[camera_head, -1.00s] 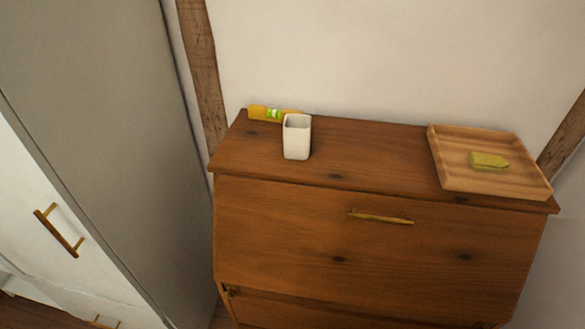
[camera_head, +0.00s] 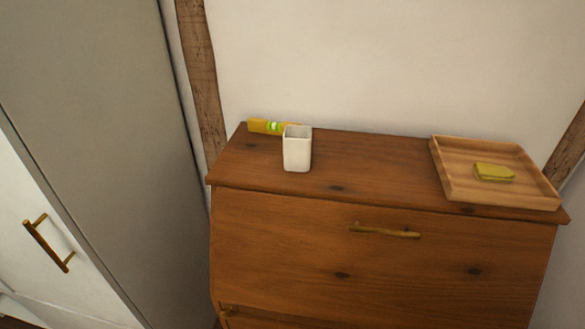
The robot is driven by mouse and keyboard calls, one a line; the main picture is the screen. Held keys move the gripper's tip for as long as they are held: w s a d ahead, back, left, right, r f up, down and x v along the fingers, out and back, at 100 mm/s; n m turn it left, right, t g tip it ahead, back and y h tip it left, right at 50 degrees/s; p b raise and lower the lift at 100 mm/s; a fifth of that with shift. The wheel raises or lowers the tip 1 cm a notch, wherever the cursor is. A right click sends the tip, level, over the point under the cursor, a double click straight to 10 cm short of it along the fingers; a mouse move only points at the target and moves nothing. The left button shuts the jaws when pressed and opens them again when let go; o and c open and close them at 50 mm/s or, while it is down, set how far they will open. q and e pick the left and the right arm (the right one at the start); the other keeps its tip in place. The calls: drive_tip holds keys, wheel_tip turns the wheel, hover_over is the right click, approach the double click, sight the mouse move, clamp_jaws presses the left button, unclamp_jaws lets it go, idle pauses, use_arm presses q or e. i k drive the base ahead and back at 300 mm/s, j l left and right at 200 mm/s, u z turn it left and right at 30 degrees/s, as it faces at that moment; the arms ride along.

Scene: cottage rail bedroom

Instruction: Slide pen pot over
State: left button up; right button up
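The pen pot (camera_head: 297,152) is a white, square-sided, open-topped cup. It stands upright and looks empty on the left part of the wooden dresser top (camera_head: 370,170). A yellow level-like bar with a green window (camera_head: 266,126) lies behind it at the back left; the pot hides part of its right end. Neither of my grippers shows in the head view.
A wooden tray (camera_head: 446,172) holding a yellow-green block (camera_head: 494,172) sits at the right end of the dresser top. The top between pot and tray is clear. A tall grey-and-white wardrobe (camera_head: 95,140) stands at the left. The wall (camera_head: 400,65) is behind.

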sight(297, 149)
drive_tip(key=j, duration=0.45)
drive_tip(key=i+j, duration=0.15)
drive_tip(key=j, duration=0.8)
drive_tip(key=z, duration=1.8)
drive_tip(key=i+j, duration=0.05)
drive_tip(key=j, duration=0.05)
